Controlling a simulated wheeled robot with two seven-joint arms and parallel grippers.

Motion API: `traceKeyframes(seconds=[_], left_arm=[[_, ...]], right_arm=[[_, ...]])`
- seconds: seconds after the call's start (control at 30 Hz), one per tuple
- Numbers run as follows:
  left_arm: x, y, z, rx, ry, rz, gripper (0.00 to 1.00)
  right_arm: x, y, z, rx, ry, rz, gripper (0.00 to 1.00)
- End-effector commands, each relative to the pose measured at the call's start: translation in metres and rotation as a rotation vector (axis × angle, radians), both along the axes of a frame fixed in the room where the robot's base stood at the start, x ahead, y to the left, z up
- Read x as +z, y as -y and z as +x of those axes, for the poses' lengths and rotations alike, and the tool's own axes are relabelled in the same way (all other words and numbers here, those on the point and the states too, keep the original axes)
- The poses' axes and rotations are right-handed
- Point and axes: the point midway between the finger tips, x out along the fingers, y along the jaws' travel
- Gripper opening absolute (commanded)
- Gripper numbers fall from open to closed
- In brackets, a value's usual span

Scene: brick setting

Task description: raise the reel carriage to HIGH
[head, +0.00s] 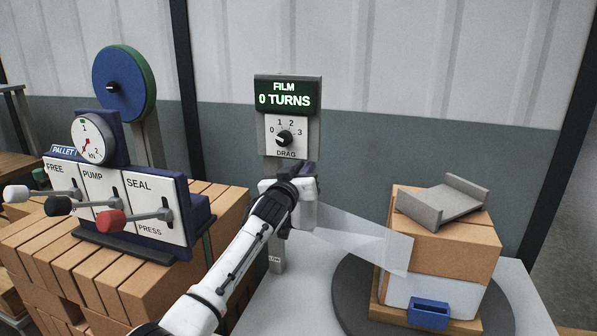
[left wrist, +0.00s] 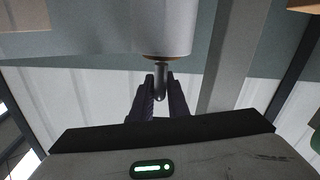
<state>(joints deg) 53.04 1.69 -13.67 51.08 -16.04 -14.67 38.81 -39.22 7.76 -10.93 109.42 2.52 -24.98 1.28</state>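The reel carriage is mostly hidden behind my left gripper (head: 300,190) in the head view. Its pale film roll (head: 305,214) shows beside the gripper, at the lower part of the grey post (head: 277,256), near a small label that seems to read LOW. In the left wrist view the pale roll (left wrist: 125,30) fills the top, and a thin grey handle (left wrist: 160,85) hangs below it. The dark fingers (left wrist: 161,100) lie on both sides of this handle, close against it. My right gripper is in neither view.
A display (head: 287,95) reads FILM 0 TURNS above a DRAG dial (head: 285,138). A lever panel (head: 125,205) stands on bricks (head: 130,290) at left.

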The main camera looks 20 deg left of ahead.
Motion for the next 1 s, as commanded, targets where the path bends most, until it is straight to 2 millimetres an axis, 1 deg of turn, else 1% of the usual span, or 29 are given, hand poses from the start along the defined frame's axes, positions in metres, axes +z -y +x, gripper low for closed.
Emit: traceKeyframes(seconds=[0.03, 0.07, 0.1, 0.4, 0.57, 0.77, 1.0], left_arm=[[0.009, 0.004, 0.000, -0.007, 0.015, -0.004, 0.23], [0.008, 0.004, 0.000, -0.007, 0.015, -0.004, 0.28], [0.007, 0.003, 0.000, -0.005, 0.012, -0.003, 0.29], [0.003, 0.000, -0.001, 0.000, 0.005, 0.000, 0.29], [0.002, -0.002, -0.009, 0.001, 0.004, 0.000, 0.29], [0.001, -0.002, -0.034, 0.000, 0.004, -0.001, 0.29], [0.002, -0.003, -0.070, -0.002, 0.005, -0.002, 0.29]], right_arm=[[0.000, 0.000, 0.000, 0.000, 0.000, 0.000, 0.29], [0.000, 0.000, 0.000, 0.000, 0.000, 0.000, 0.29], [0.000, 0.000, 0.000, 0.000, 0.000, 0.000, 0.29], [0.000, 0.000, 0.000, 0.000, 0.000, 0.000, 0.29], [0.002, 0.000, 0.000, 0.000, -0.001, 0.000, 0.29], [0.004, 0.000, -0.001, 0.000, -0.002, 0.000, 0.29], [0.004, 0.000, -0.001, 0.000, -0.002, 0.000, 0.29]])
